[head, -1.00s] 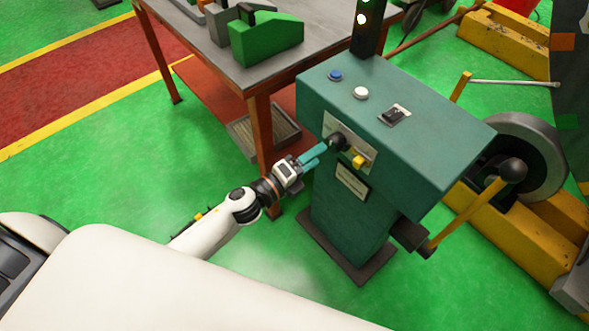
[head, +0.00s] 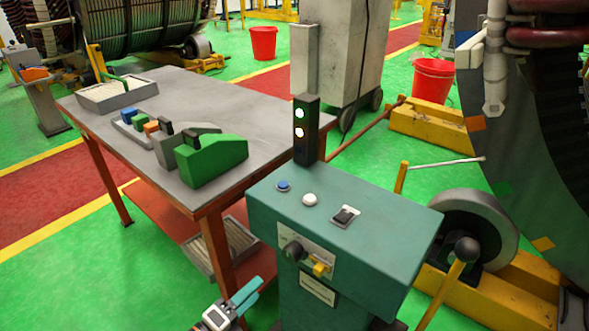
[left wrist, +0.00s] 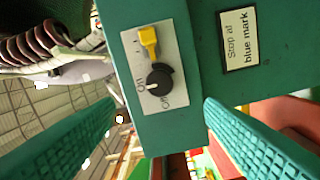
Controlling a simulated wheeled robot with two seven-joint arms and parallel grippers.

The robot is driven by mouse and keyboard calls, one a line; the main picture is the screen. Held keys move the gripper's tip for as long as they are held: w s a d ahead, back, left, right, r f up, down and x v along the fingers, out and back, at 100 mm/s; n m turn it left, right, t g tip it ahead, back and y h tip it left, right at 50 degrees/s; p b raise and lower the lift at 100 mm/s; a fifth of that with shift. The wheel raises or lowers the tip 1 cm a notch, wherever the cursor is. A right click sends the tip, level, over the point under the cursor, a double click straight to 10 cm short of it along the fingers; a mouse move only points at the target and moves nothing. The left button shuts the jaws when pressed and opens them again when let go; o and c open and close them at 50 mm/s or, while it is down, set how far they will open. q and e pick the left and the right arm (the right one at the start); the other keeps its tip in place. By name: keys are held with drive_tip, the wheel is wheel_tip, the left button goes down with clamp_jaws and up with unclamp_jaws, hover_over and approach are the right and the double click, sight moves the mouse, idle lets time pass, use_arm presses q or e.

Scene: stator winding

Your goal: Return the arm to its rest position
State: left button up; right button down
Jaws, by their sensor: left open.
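My left gripper (head: 257,287) has teal fingers and is open and empty. It is low in the head view, below and to the left of the black knob (head: 293,250) on the green control cabinet (head: 355,255), apart from it. In the left wrist view, the knob (left wrist: 158,80) shows between and beyond the spread fingers, on a grey plate with "On" and "Off" labels. A yellow switch (left wrist: 148,38) sits beside the knob. Most of my left arm is below the picture's edge. My right gripper is not in view.
A metal table (head: 105,125) with a green block (head: 212,160) and small tools stands left of the cabinet. A yellow lever (head: 443,292) and a grey wheel (head: 470,235) are at right. Green floor (head: 110,270) is open at lower left.

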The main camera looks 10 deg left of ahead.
use_arm(q)
drive_tip(key=s+a+f+n+g+y+p, duration=0.2)
drive_tip(key=s+a+f+n+g+y, duration=0.15)
drive_tip(key=f+n, duration=0.6)
drive_tip(key=s+a+f+n+g+y+p, duration=0.2)
drive_tip(key=s+a+f+n+y, duration=0.15)
drive_tip(key=f, duration=1.15)
drive_tip(key=s+f+n+g+y+p, duration=0.1)
drive_tip(key=s+f+n+g, duration=0.3)
drive_tip(key=s+f, duration=0.4)
drive_tip(key=s+f+n+g+p, duration=0.1)
drive_tip(key=s+f+n+g, duration=0.4)
drive_tip(key=s, duration=1.5)
wheel_tip(320, 180, down, 3)
drive_tip(key=shift+s+f+n+y+p, duration=0.2)
drive_tip(key=shift+s+n+y+p, duration=0.15)
drive_tip(key=shift+n, duration=0.75)
drive_tip(key=shift+w, duration=0.1)
